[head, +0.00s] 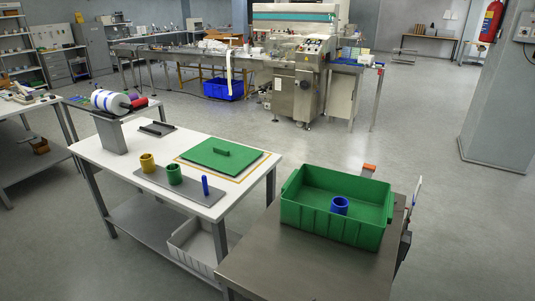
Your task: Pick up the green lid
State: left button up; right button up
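The green lid (221,153) lies flat on the white table (130,163), inside a yellow outline near the table's right end. Neither of my grippers shows in the head view.
A grey plate (207,197) in front of the lid carries a yellow ring (148,162), a green ring (174,173) and a blue peg (205,185). A roll on a stand (110,101) and a dark bracket (157,128) are at the white table's back left.

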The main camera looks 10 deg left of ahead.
aim_at(227, 157)
jog(key=l+z, duration=0.2)
jog(key=z, duration=0.25)
jog(key=l+z, duration=0.25)
jog(key=z, duration=0.25)
jog(key=i+l, duration=0.1)
jog(key=l, duration=0.2)
jog(key=i+l, duration=0.15)
jog(key=l, duration=0.15)
jog(key=i+l+z, duration=0.1)
jog(key=l, duration=0.2)
jog(key=i+l, duration=0.7)
jog(key=i, duration=0.25)
jog(key=i+u, duration=0.15)
jog(key=i, duration=1.25)
jog(key=i+l+u, duration=0.15)
jog(key=i, duration=1.25)
jog(key=i+u, duration=0.45)
jog(key=i+l+u, duration=0.1)
jog(key=i+u, duration=0.35)
jog(key=i, duration=0.2)
jog(key=i+j+u, duration=0.1)
jog(key=i+u, duration=0.6)
jog(key=i+l+u, duration=0.1)
jog(key=i+u, duration=0.3)
jog(key=i+j+u, duration=0.1)
jog(key=i+u, duration=0.35)
jog(key=i+l+u, duration=0.1)
jog(key=i+u, duration=0.4)
jog(key=i, duration=0.1)
